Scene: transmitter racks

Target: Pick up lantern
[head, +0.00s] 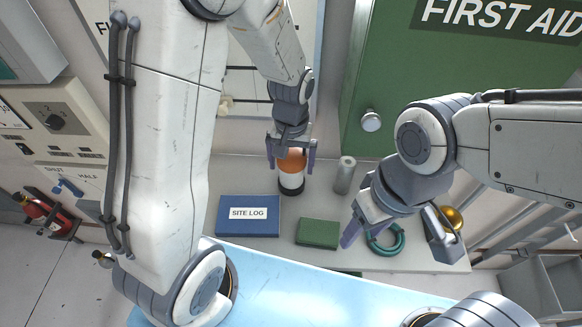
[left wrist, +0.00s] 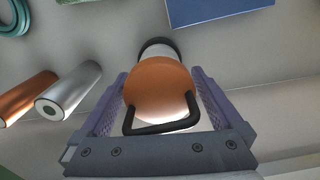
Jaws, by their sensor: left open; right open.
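The lantern (head: 291,182) stands upright on the grey shelf, with an orange top, a pale body and a black base. In the left wrist view the lantern (left wrist: 158,92) shows its round orange top and a black bail handle toward the palm. My left gripper (head: 290,167) is over it from above, open, with a purple finger on each side of the orange top. The fingers do not appear closed on it. My right gripper (head: 368,228) is open and empty, over the shelf to the right, near a teal coil.
On the shelf (head: 235,180) are a blue SITE LOG book (head: 248,226), a green box (head: 318,233), a grey cylinder (head: 344,175), a teal coil (head: 386,249) and a gold round object (head: 452,217). An orange cylinder (left wrist: 27,97) shows in the left wrist view. A green FIRST AID cabinet (head: 450,90) rises behind.

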